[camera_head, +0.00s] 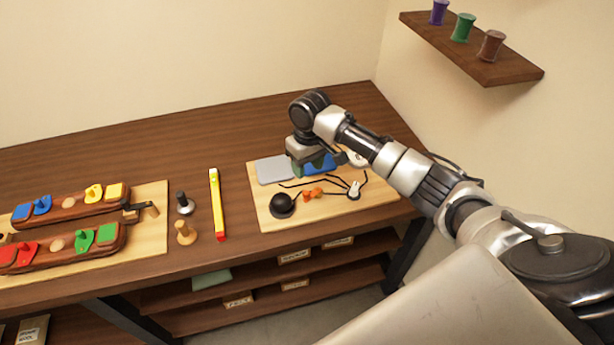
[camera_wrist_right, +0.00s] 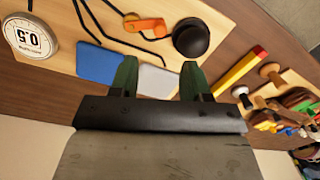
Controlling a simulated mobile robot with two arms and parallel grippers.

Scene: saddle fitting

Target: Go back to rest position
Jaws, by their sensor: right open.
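My right gripper (camera_head: 312,165) is over the back of the light wooden board (camera_head: 262,208) on the right side of the bench. In the right wrist view its two green fingertips (camera_wrist_right: 160,75) are spread apart with nothing between them. Beyond the gap lie a blue pad (camera_wrist_right: 98,63) and a grey pad (camera_wrist_right: 155,80). The gripper partly hides the blue pad in the head view. My left gripper is not in either view.
The right board holds a black knob (camera_head: 282,206), orange pieces (camera_head: 312,194), dark bent rods and a round gauge (camera_head: 356,158). A wall shelf (camera_head: 470,52) with spools is at upper right.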

